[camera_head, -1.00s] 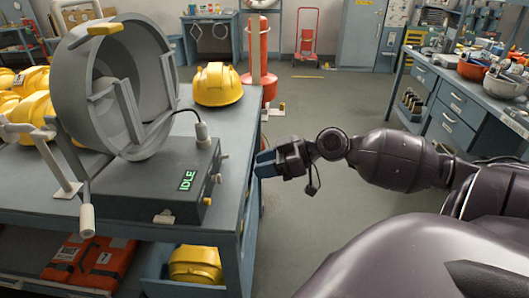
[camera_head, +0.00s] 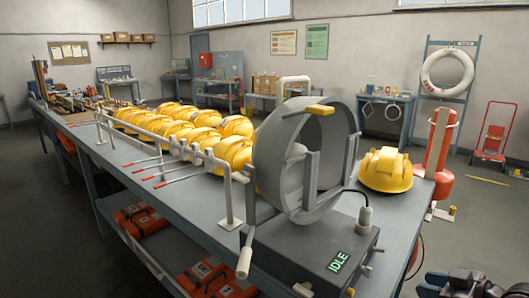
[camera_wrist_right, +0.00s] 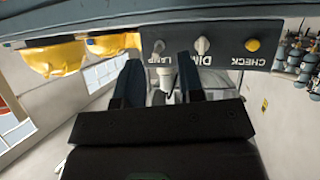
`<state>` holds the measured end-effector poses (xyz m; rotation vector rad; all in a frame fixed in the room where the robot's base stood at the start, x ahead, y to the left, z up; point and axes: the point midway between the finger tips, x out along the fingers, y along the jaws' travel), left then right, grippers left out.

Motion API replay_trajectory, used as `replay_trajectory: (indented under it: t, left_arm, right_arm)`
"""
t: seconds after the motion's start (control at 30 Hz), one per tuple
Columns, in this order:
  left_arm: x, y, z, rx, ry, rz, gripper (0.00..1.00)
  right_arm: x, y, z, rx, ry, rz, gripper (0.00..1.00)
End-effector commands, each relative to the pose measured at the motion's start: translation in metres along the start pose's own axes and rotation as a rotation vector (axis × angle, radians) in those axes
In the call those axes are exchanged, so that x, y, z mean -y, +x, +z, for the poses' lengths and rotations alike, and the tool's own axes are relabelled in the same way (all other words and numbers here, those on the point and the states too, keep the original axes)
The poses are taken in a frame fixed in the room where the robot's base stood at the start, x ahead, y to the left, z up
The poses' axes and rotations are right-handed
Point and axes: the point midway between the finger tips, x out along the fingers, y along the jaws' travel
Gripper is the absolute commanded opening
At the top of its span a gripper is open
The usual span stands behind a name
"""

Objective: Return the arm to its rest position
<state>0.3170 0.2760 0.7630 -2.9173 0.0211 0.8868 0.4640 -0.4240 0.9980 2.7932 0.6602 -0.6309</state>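My right gripper (camera_head: 462,284) shows only in part at the lower right corner of the head view, to the right of the table's edge. In the right wrist view its two dark fingers (camera_wrist_right: 158,70) stand apart, with nothing held between them. Past the fingers is the grey control box (camera_wrist_right: 222,54) with its knobs and a yellow button. The box (camera_head: 330,258) also shows in the head view, with a green IDLE display. Most of my right arm is hidden below the head view. My left gripper is not in view.
A long table (camera_head: 160,212) carries yellow helmets (camera_head: 205,140), a white rail and a grey ring-shaped device (camera_head: 285,165). A single helmet (camera_head: 386,170) sits near the right end. A red cylinder (camera_head: 438,150) stands behind it.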

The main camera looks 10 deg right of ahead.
Motion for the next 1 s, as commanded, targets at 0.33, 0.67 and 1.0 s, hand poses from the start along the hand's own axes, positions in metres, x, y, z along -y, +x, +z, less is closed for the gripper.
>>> replay_trajectory:
  t: [0.33, 0.67, 1.0]
  left_arm:
    - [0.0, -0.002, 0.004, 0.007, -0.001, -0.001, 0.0]
    - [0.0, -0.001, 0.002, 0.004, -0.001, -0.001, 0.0]
    - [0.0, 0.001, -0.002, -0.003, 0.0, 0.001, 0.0]
  right_arm:
    - [0.027, 0.019, 0.092, 0.042, 0.008, 0.206, 0.35]
    - [0.11, 0.035, 0.174, 0.098, 0.04, 0.342, 0.35]
    - [0.205, 0.047, 0.212, 0.147, 0.182, 0.374, 0.35]
